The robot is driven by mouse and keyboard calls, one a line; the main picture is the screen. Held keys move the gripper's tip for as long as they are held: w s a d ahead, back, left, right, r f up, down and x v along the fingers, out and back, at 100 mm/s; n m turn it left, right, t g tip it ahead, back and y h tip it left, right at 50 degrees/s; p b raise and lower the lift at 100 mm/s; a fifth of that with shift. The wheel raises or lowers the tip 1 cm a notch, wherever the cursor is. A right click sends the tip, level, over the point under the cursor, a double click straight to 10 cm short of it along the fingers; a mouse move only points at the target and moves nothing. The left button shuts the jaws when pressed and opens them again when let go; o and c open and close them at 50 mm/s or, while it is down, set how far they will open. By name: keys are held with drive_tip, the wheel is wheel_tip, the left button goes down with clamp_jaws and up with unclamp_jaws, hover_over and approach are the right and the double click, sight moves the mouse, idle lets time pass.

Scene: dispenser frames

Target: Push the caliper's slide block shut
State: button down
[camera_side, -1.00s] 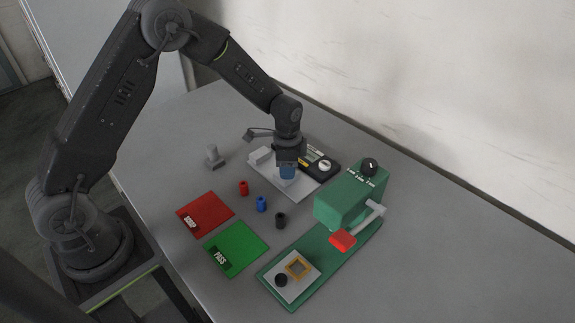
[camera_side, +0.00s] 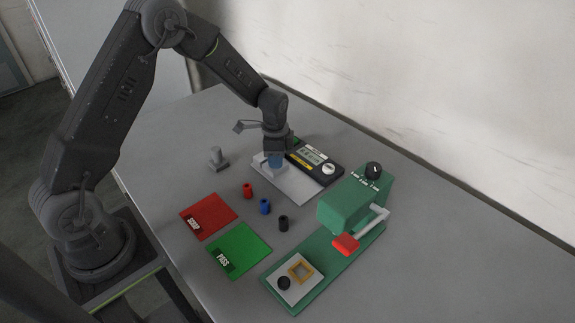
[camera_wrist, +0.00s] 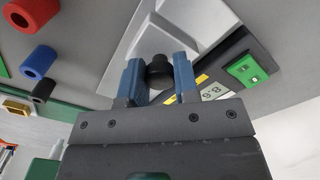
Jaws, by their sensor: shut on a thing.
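The caliper is a pale grey plate (camera_side: 306,188) with light blocks at its left end and a dark display unit (camera_side: 314,160) along its back edge. My gripper (camera_side: 275,161) is over that left end, its blue fingertips low at the slide block (camera_side: 266,172). In the wrist view my gripper (camera_wrist: 159,80) is shut on a short black knob (camera_wrist: 159,66), one finger on each side. The pale caliper body (camera_wrist: 199,18) lies beyond it. My gripper hides part of the blocks in the side view, so I cannot tell whether a gap is left between them.
Red, blue and black sleeves (camera_side: 265,206) stand in front of the caliper. A red mat (camera_side: 212,212), a green mat (camera_side: 245,245) and a grey stand (camera_side: 218,158) are to the left. A green press (camera_side: 347,208) with a red-tipped lever is at right.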

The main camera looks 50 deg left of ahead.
drive_tip(key=shift+a, duration=0.7)
drive_tip(key=c, duration=0.9)
unclamp_jaws()
drive_tip(key=shift+o, duration=0.2)
wheel_tip(320, 180, up, 14)
